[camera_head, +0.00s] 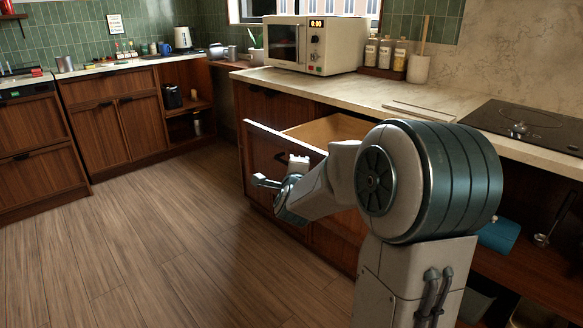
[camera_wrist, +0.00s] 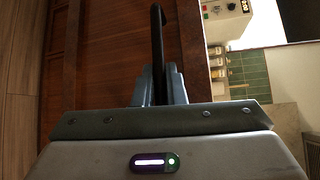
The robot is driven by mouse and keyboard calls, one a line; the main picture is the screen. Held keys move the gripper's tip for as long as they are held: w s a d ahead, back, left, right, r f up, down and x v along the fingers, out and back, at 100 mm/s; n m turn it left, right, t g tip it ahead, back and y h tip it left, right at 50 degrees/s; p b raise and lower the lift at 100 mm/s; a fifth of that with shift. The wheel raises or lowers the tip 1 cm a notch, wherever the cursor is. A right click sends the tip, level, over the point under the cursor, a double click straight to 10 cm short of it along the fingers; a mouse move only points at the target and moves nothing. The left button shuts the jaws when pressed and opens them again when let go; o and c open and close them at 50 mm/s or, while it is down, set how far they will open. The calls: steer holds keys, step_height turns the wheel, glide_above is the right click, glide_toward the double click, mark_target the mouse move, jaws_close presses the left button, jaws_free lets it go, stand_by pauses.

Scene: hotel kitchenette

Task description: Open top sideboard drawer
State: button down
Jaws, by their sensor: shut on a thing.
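The top sideboard drawer (camera_head: 262,150) has a dark wood front with a pale top edge. In the head view it is pulled out, and its light wood inside shows behind the front. My gripper (camera_wrist: 158,80) is shut on the drawer's black bar handle (camera_wrist: 157,35) in the wrist view, with one finger on each side of the bar. The wooden front (camera_wrist: 100,55) fills much of that view. In the head view my arm covers the right part of the drawer, and the fingertips cannot be made out clearly.
The pale countertop (camera_head: 355,93) above the drawer holds a microwave (camera_head: 314,45), several jars (camera_head: 385,55) and a black cooktop (camera_head: 528,127). Open shelves lie under the counter at the right. The wooden floor (camera_head: 150,245) to the left is clear.

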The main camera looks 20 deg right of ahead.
steer(key=shift+a, duration=0.2)
steer(key=c, duration=1.5)
jaws_free()
steer(key=p+v, duration=0.2)
steer(key=v, duration=1.2)
steer(key=shift+d, duration=0.1)
